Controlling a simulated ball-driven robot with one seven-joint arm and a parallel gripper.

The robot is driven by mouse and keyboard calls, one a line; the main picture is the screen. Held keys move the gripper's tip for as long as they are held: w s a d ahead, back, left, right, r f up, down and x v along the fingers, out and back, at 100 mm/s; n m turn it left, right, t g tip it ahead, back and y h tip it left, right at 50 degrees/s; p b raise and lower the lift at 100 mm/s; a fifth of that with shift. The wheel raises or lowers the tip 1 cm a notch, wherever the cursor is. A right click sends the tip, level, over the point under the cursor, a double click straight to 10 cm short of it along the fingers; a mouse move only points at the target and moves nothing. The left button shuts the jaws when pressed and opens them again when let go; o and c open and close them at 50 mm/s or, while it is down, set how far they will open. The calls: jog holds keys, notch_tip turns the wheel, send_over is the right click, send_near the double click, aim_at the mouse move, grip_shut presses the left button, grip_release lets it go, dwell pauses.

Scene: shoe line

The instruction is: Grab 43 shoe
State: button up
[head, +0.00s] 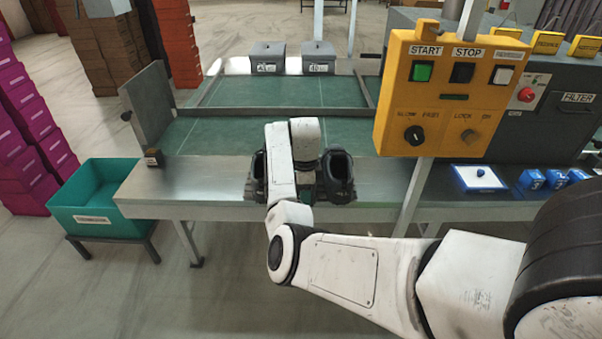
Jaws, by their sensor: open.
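Two dark shoes stand on the metal ledge at the front of the line in the head view. The left shoe (257,177) is partly behind my white forearm, and the right shoe (339,176) shows its open top. I see no size mark on either shoe. My gripper (307,190) is low between the two shoes, close to the right one. It is open, but my wrist and forearm hide much of it. I cannot tell whether it touches a shoe.
A yellow control panel (448,93) on a post stands right of the shoes. Two grey labelled boxes (268,57) (319,57) sit behind the green belt (260,92). A teal bin (95,199) is at left.

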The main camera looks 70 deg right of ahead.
jog(key=shift+c, duration=0.5)
grip_shut()
